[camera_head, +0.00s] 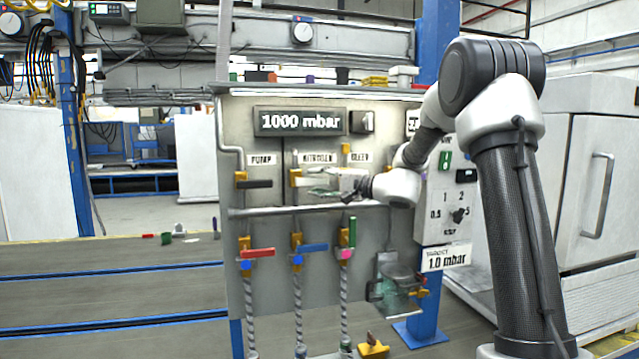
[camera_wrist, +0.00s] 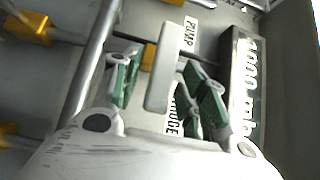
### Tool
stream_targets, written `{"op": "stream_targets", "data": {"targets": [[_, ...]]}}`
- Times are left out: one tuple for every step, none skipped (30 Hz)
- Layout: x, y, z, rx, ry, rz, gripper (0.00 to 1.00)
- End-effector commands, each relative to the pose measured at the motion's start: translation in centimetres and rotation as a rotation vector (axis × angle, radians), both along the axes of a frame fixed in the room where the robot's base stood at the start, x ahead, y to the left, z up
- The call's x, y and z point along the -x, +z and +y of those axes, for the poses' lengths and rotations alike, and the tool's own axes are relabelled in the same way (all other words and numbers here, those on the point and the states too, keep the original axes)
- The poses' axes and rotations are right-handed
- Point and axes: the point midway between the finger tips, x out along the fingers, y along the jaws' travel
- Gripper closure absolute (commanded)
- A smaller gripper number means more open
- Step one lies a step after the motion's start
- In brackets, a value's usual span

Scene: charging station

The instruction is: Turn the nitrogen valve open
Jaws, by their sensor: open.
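The nitrogen valve (camera_head: 295,178) has a yellow body under the NITROGEN label on the upper row of the panel. My gripper (camera_head: 325,182) is just right of that body and hides part of the handle in the head view. In the wrist view, my open gripper (camera_wrist: 163,88) has one green-padded finger on each side of a pale grey lever handle (camera_wrist: 165,65). Gaps show between the handle and both fingers. Behind the handle is a bit of yellow valve body (camera_wrist: 150,56). In the head view the handle lies about level.
The pump valve (camera_head: 254,184) with a black handle is to the left; the bleed valve (camera_head: 345,150) is to the right. A horizontal pipe (camera_head: 290,209) runs just below. Red, blue and green handled valves sit lower. The display (camera_head: 300,121) above reads 1000 mbar.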

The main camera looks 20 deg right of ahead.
Motion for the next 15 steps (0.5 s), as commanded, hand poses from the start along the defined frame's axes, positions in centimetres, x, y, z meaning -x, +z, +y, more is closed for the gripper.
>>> {"op": "stream_targets", "data": {"targets": [[-0.08,0.0,0.09,0.0,0.0,0.0,0.57],[-0.09,0.0,0.11,0.0,0.0,0.0,0.57],[-0.09,0.0,0.11,0.0,0.0,0.0,0.57],[-0.09,0.01,0.11,0.0,0.0,0.0,0.57],[-0.08,0.0,0.1,0.0,0.0,0.0,0.57],[-0.08,0.0,0.09,0.0,0.0,0.0,0.57],[-0.08,0.0,0.09,0.0,0.0,0.0,0.57],[-0.07,0.0,0.1,0.0,0.0,0.0,0.63],[-0.06,0.01,0.09,0.0,0.0,0.0,0.7],[-0.06,0.01,0.09,0.0,0.001,0.0,0.75],[-0.06,0.01,0.09,0.0,0.001,0.0,0.81],[-0.06,0.0,0.08,0.0,0.001,0.0,0.88],[-0.06,0.0,0.08,0.0,0.001,0.0,0.94],[-0.06,0.0,0.08,0.0,0.001,0.0,0.99],[-0.05,0.0,0.09,0.0,0.001,0.0,1.0]]}}
